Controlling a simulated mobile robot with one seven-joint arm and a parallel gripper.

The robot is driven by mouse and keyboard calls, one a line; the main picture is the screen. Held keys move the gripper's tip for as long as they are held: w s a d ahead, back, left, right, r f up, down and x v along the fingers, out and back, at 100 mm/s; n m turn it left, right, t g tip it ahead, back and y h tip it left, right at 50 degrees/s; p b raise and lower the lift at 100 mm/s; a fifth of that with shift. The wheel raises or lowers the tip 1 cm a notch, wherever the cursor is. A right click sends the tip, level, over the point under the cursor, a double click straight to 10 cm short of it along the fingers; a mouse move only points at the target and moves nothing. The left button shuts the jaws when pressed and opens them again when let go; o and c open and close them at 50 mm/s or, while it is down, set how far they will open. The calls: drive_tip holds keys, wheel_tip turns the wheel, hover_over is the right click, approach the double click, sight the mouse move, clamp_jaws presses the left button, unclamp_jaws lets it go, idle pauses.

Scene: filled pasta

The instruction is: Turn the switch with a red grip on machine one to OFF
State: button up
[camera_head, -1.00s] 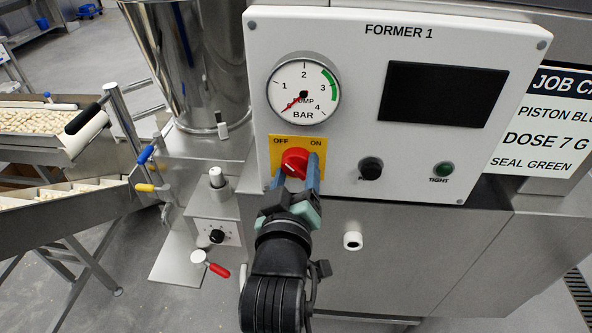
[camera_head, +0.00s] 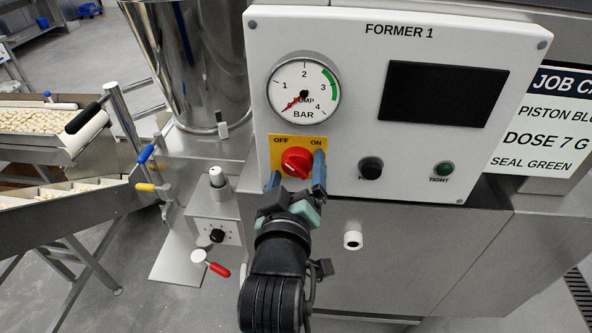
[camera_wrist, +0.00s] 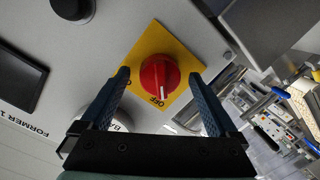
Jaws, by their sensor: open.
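The red-grip switch (camera_head: 296,162) sits on a yellow plate (camera_head: 276,152) marked OFF at left and ON at right, on the FORMER 1 panel. In the wrist view the red grip (camera_wrist: 157,76) has a white mark pointing to the OFF label side. My gripper (camera_head: 296,168) is open, one finger on each side of the grip. In the wrist view my gripper (camera_wrist: 159,74) shows gaps between both fingers and the grip. The right finger partly covers the plate's right edge in the head view.
A pressure gauge (camera_head: 304,90) is just above the switch, its needle at the low end. A black knob (camera_head: 370,168) and green light (camera_head: 443,169) are to the right, below a dark screen (camera_head: 442,94). A red-handled lever (camera_head: 218,270) is lower left.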

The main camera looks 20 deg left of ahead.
drive_tip(key=shift+s+d, duration=0.15)
drive_tip(key=shift+s, duration=0.35)
drive_tip(key=p+v, duration=0.1)
drive_tip(key=v, duration=1.1)
drive_tip(key=shift+w+r, duration=0.1)
drive_tip(key=shift+r, duration=0.1)
